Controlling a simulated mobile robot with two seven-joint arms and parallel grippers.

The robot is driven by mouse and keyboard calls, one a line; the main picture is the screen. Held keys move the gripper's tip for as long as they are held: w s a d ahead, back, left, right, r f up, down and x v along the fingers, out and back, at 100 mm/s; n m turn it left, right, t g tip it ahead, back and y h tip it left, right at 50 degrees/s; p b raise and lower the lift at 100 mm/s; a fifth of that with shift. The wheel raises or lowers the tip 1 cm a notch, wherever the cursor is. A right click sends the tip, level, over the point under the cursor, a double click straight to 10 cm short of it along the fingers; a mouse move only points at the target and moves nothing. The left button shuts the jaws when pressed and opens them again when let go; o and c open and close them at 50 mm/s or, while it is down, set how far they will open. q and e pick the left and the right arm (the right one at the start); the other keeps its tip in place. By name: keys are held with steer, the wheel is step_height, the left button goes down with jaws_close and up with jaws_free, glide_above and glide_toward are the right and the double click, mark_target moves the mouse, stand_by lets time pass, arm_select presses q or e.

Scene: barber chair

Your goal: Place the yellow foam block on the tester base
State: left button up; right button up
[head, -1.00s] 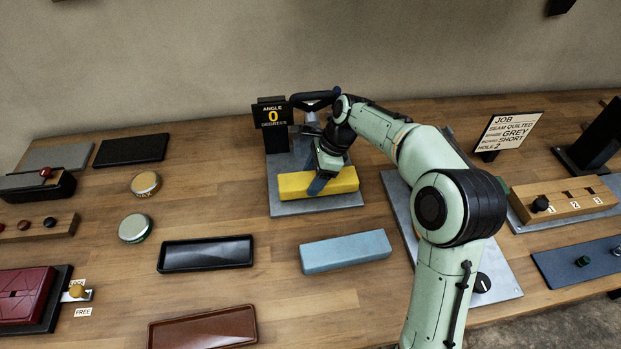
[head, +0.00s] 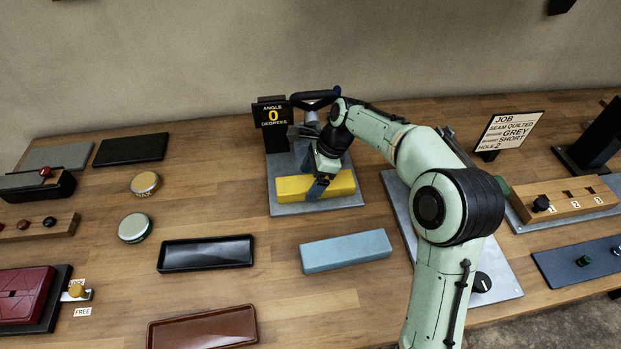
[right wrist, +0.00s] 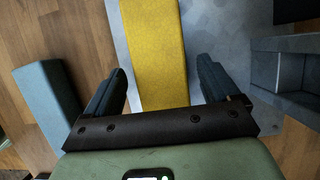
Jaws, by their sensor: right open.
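The yellow foam block (head: 296,188) lies flat on the front part of the grey tester base (head: 290,209), below the sign reading "ANGLE 0 DEGREES" (head: 271,115). My right gripper (head: 318,188) is at the block's right part, in front of the sign's stand. In the right wrist view, the yellow block (right wrist: 152,55) runs between the two spread fingers of my right gripper (right wrist: 160,85), with a gap on each side. The grey base (right wrist: 210,30) shows beside the block there. My left gripper is in no view.
A blue-grey block (head: 345,250) lies on the table in front of the base; it also shows in the right wrist view (right wrist: 47,100). A black tray (head: 206,254) and a brown tray (head: 203,328) lie to the left. A job sign (head: 511,132) stands right.

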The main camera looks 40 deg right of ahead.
steer(key=p+v, duration=0.1)
steer(key=v, duration=0.4)
steer(key=shift+s+d+r, duration=0.1)
steer(key=shift+s+d, duration=0.05)
steer(key=shift+d, duration=0.15)
steer(key=s+d, duration=0.5)
steer(key=d, duration=0.4)
steer(key=shift+s+d+f, duration=0.25)
steer(key=shift+d, duration=0.15)
